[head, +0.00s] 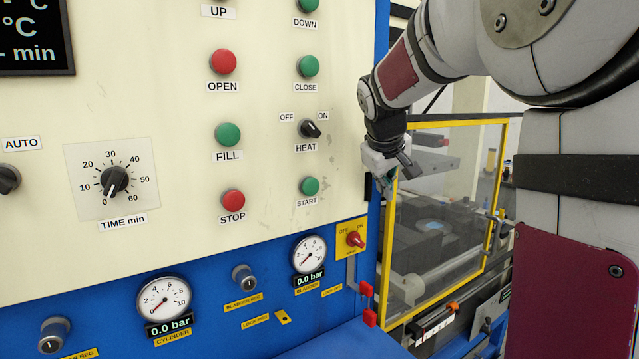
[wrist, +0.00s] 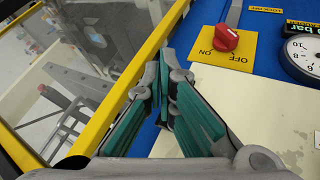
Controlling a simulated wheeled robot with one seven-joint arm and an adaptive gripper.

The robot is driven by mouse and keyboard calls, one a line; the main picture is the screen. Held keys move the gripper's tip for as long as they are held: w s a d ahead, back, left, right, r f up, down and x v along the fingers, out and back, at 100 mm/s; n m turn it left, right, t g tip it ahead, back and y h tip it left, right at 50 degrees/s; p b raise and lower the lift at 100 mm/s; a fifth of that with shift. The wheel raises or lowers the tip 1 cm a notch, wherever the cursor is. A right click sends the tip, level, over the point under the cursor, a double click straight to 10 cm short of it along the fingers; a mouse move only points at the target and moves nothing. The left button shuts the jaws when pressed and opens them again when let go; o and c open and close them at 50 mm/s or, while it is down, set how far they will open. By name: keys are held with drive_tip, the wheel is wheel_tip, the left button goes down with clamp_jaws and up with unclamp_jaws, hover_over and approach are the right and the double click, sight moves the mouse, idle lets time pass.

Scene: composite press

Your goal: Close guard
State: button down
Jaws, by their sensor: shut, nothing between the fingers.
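The guard (head: 446,262) is a clear panel in a yellow frame, to the right of the blue-edged control panel in the head view. Machine parts show through it. In the wrist view its yellow frame (wrist: 122,88) runs diagonally just left of my gripper (wrist: 165,72). My gripper (head: 385,186) is shut and empty, with its green-padded fingers together. It is close to the guard's left frame bar and the panel's blue edge; I cannot tell whether it touches either.
The control panel (head: 180,120) with buttons and a HEAT knob (head: 311,129) fills the left. A red rotary switch (head: 355,239) on a yellow plate sits below; it also shows in the wrist view (wrist: 226,38). Red blocks (head: 369,318) stick out near the guard's lower left corner.

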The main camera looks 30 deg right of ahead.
drive_tip(key=x, duration=0.7)
drive_tip(key=shift+p, duration=0.45)
